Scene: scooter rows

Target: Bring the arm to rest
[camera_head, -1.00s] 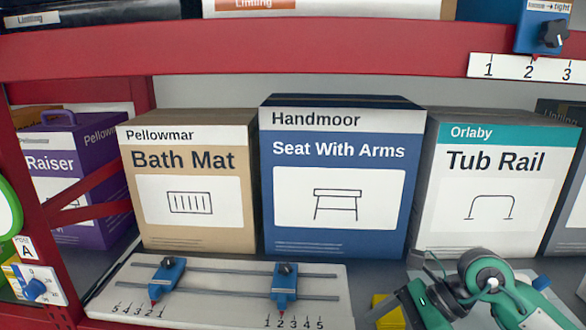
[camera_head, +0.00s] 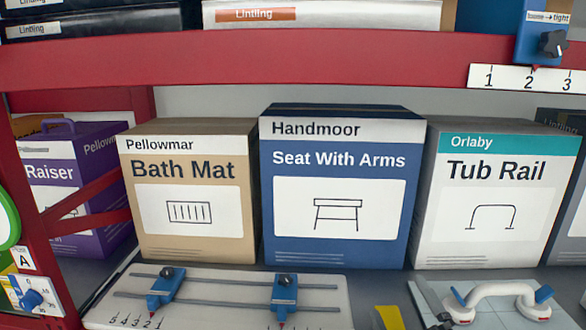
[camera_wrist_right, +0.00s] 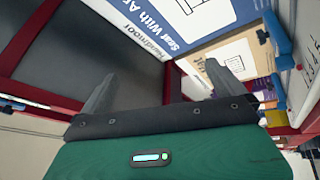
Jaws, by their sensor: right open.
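My right gripper (camera_wrist_right: 168,74) is open and empty in the right wrist view, its two grey fingers spread apart. In the head view only a small dark piece at the bottom edge, below the white handle, may be part of it. The blue Seat With Arms box (camera_head: 338,228) stands upright in the middle of the shelf and shows tilted past the fingers in the wrist view (camera_wrist_right: 180,20). The fingers touch nothing that I can see. My left gripper is not in view.
The Bath Mat box (camera_head: 190,240) and Tub Rail box (camera_head: 490,245) flank the blue box. In front are a slider board (camera_head: 215,312) with two blue sliders and a white handle (camera_head: 500,290) on a plate. A red shelf beam (camera_head: 240,55) crosses above.

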